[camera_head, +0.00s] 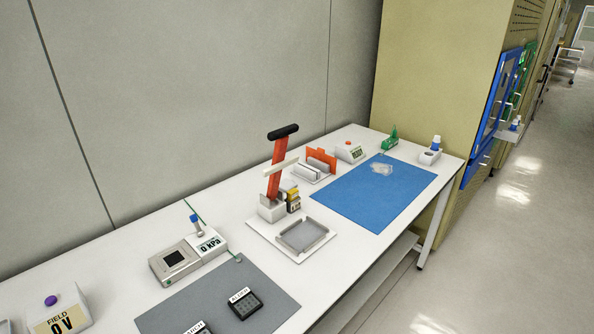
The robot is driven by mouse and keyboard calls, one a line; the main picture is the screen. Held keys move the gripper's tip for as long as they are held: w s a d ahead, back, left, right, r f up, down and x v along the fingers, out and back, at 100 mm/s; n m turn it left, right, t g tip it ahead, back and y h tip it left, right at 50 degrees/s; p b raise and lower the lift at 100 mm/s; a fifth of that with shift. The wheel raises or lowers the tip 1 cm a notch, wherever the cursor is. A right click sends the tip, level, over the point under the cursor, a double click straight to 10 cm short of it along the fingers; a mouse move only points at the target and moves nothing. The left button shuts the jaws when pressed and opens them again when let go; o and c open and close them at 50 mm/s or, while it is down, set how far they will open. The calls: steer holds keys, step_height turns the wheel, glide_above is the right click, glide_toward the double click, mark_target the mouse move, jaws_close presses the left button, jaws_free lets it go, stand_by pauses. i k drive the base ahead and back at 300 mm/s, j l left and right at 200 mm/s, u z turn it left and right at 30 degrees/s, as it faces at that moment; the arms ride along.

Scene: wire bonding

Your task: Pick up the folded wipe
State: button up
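A small pale, crumpled-looking piece (382,169) lies on the blue mat (365,200) near its back edge. It may be the folded wipe, but it is too small to tell its folds. Nothing visible touches or covers it. My gripper and arm are not in view.
A press with a red lever (278,168) and an empty grey tray (304,235) stand left of the mat. An orange rack (320,160), a small box (350,152) and a blue-capped bottle (435,143) stand around the mat. A grey wall rises behind. Floor (480,260) is clear at right.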

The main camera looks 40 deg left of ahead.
mark_target(286, 184)
steer(key=i+u, duration=0.15)
steer(key=i, duration=0.6)
steer(key=i+l+u, duration=0.2)
steer(key=i, duration=0.5)
